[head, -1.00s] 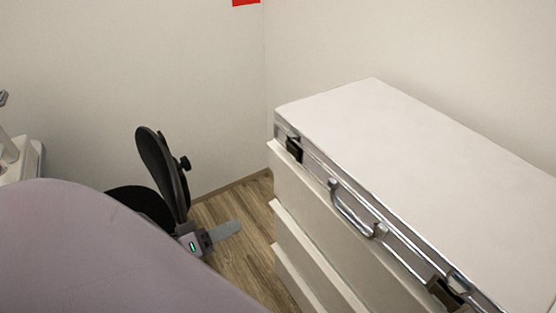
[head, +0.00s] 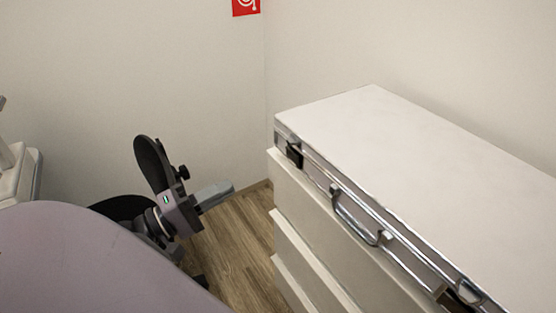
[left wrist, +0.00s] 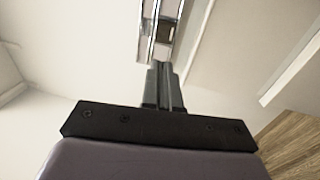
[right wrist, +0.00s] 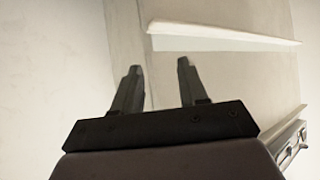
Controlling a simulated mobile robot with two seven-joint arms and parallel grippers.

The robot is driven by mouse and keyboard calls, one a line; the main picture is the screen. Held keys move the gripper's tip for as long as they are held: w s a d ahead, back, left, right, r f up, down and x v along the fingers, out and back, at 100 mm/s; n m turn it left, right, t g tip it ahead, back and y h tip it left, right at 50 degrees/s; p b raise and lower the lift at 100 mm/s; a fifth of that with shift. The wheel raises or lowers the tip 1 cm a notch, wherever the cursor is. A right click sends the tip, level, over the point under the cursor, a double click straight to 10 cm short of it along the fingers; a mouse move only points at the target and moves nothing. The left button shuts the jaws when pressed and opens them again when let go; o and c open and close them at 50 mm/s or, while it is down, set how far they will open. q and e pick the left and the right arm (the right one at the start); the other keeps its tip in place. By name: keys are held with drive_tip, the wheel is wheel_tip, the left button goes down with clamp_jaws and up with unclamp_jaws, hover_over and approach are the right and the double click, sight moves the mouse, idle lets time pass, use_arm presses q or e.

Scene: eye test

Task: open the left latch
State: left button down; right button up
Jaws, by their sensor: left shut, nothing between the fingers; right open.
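A white case (head: 400,130) with metal trim lies closed on a white drawer cabinet. The left latch (head: 294,154) is a dark piece on its front edge near the far left corner. My left gripper (head: 217,193) is shut and empty, to the left of that latch and apart from it. In the left wrist view, the shut fingers of the left gripper (left wrist: 159,68) point at the case's metal edge, where a dark latch (left wrist: 167,31) shows. My right gripper (right wrist: 159,66) is open and empty in the right wrist view. It is not seen in the head view.
A silver handle (head: 352,220) sits mid-front on the case, and a second dark latch (head: 452,296) is at lower right. The drawer cabinet (head: 310,210) has stepped drawer fronts. Wooden floor (head: 240,235) shows left of it, with walls behind.

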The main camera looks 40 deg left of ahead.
use_arm(q)
approach(291, 154)
drive_tip(key=b+x, duration=0.1)
drive_tip(key=x, duration=0.4)
drive_tip(key=shift+w, duration=0.15)
drive_tip(key=shift+w+d+r, duration=0.1)
drive_tip(key=shift+w+d, duration=0.15)
drive_tip(key=shift+w, duration=0.4)
